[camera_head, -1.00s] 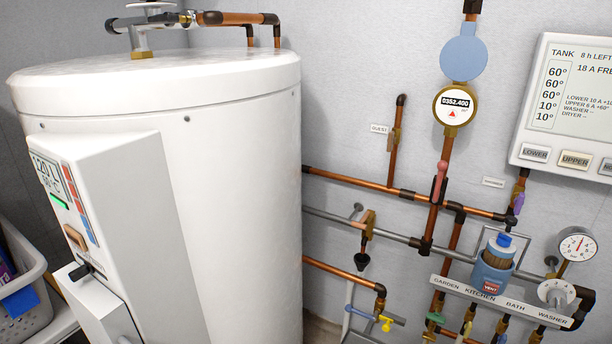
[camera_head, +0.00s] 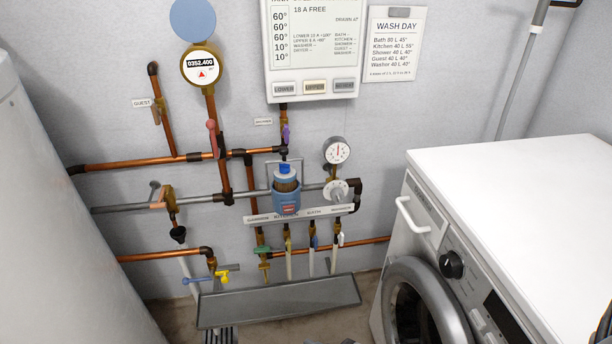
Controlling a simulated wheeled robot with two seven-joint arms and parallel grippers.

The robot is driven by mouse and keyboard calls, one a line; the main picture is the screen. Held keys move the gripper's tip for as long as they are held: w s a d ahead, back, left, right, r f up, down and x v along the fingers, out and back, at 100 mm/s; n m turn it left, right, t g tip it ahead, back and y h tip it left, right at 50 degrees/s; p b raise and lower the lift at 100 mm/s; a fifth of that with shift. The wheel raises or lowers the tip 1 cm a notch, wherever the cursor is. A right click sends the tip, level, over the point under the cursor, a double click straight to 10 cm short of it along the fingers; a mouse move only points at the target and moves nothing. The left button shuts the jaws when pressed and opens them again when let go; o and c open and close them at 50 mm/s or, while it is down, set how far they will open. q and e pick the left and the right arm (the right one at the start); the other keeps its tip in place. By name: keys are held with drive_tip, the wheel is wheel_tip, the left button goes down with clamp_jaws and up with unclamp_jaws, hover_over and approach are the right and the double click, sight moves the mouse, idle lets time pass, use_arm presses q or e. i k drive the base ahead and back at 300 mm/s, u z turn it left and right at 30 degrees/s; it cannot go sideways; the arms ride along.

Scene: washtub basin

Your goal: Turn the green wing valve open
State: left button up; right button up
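The green wing valve (camera_head: 262,250) is small and sits on the leftmost of several short drop pipes, under the GARDEN end of the label strip (camera_head: 298,215). Its green handle appears to lie roughly sideways across the brass body; its exact angle is too small to tell.
A grey trough (camera_head: 280,300) lies below the valves. A yellow tap handle (camera_head: 222,276) and a blue one (camera_head: 192,281) are left of the green valve. The white tank (camera_head: 60,220) bounds the left, a washing machine (camera_head: 480,230) the right.

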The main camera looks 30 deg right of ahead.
sight(261, 249)
drive_tip(key=z, duration=0.55)
drive_tip(key=k, duration=0.55)
drive_tip(key=u, duration=0.1)
drive_tip(key=i, duration=1.55)
drive_tip(key=u, duration=0.9)
